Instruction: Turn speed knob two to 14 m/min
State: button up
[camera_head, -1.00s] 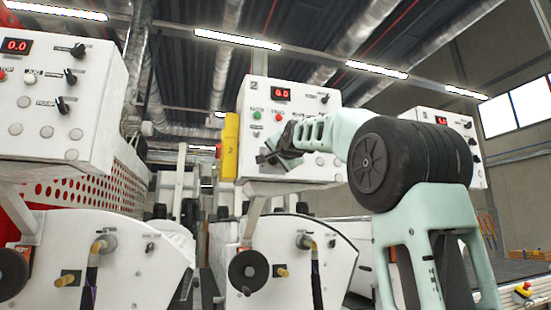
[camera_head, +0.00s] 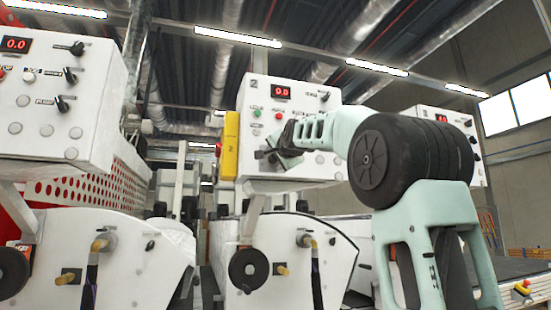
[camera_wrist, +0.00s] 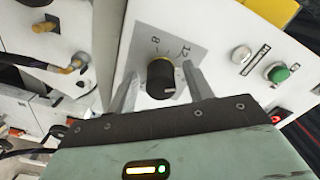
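The control panel marked 2 (camera_head: 247,150) is white, with a red display (camera_head: 280,91) reading 0.0. In the wrist view a black round knob (camera_wrist: 160,77) with a pale pointer line sits on a grey scale plate (camera_wrist: 189,46) marked 8 and 12. The frames do not name this knob. My gripper (camera_wrist: 160,90) is open, one finger on each side of the knob, with a visible gap at least on the left. In the head view my gripper (camera_head: 270,150) is at the panel's lower part and hides its knobs there. Another black knob (camera_head: 324,97) shows at upper right.
A yellow box (camera_head: 230,145) is fixed to the panel's left side. A green button (camera_wrist: 278,73) and a white button (camera_wrist: 241,54) lie right of the knob in the wrist view. Similar panels stand left (camera_head: 100,120) and right (camera_head: 482,180). Coater rollers and handles are below.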

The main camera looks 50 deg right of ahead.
jog(key=b+v, duration=0.7)
jog(key=v, duration=1)
jog(key=shift+s, duration=0.25)
